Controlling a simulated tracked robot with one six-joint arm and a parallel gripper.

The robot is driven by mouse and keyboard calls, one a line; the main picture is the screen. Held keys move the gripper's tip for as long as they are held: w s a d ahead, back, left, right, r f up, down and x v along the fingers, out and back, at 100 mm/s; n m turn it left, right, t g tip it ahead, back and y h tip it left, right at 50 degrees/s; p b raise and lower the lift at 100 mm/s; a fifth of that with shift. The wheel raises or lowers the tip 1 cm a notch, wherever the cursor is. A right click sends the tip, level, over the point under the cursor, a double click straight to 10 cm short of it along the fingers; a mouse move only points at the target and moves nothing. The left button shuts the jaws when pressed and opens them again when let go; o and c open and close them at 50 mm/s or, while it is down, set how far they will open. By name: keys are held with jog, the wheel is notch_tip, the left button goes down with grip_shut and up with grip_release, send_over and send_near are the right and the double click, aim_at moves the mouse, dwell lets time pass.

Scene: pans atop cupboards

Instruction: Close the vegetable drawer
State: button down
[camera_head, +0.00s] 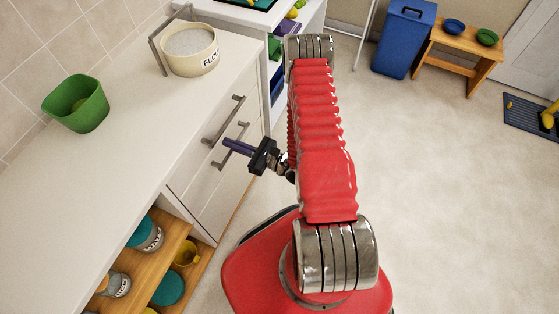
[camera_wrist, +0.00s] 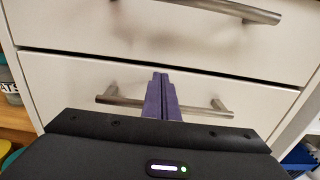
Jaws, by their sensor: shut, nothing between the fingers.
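Two white drawer fronts with bar handles are in the cupboard beside me. The upper drawer (camera_wrist: 120,28) and lower drawer (camera_wrist: 60,80) fill the wrist view, with a thin dark gap between them. No label shows which is the vegetable drawer, and no contents are visible. Both fronts look nearly flush; I cannot tell if one is slightly out. My gripper (camera_head: 226,143) has its purple fingers together and empty. In the wrist view, the fingers (camera_wrist: 162,80) point at the lower front and overlap the middle of its handle (camera_wrist: 195,109). Contact is unclear.
The upper handle (camera_head: 223,120) is close above my fingers. A flour tub (camera_head: 190,50) and green bowl (camera_head: 76,104) stand on the counter (camera_head: 120,150). Open shelves (camera_head: 170,255) with jars lie nearer left. The floor (camera_head: 430,190) to the right is clear.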

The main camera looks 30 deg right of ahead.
jog(key=v, duration=1.3)
jog(key=shift+s, duration=0.2)
dwell(0.4)
